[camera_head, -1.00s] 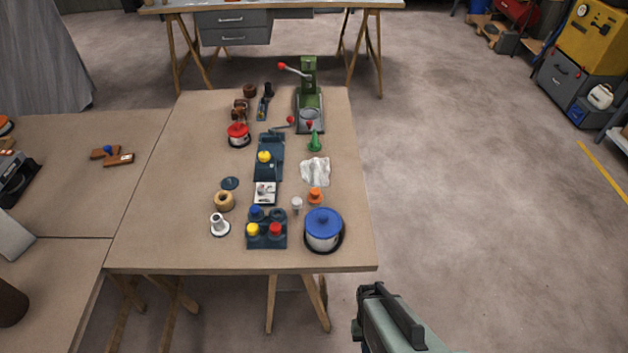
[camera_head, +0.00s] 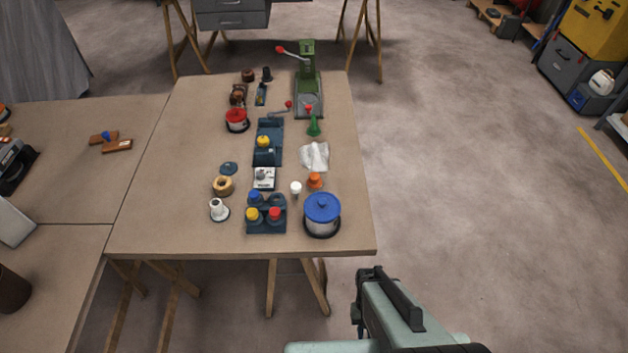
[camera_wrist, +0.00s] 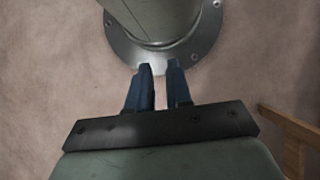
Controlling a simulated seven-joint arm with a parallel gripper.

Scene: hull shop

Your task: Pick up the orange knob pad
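The orange knob pad (camera_head: 315,181) stands on the workbench, toward its near right part. It is small, with a rounded orange top. The blue-lidded pot stands just in front of it and a crumpled white cloth lies just behind it. My gripper (camera_head: 368,272) is off the bench's near right corner, over the floor, well away from the knob pad. In the wrist view my gripper (camera_wrist: 159,66) has two blue fingers with a narrow gap and nothing between them. The knob pad is not in the wrist view.
The blue-lidded pot (camera_head: 322,214), white knob (camera_head: 296,187) and white cloth (camera_head: 314,156) crowd the knob pad. A dark tray (camera_head: 266,228) with coloured knobs is to the left. A green press (camera_head: 307,80) stands at the back. The bench's left part is mostly clear.

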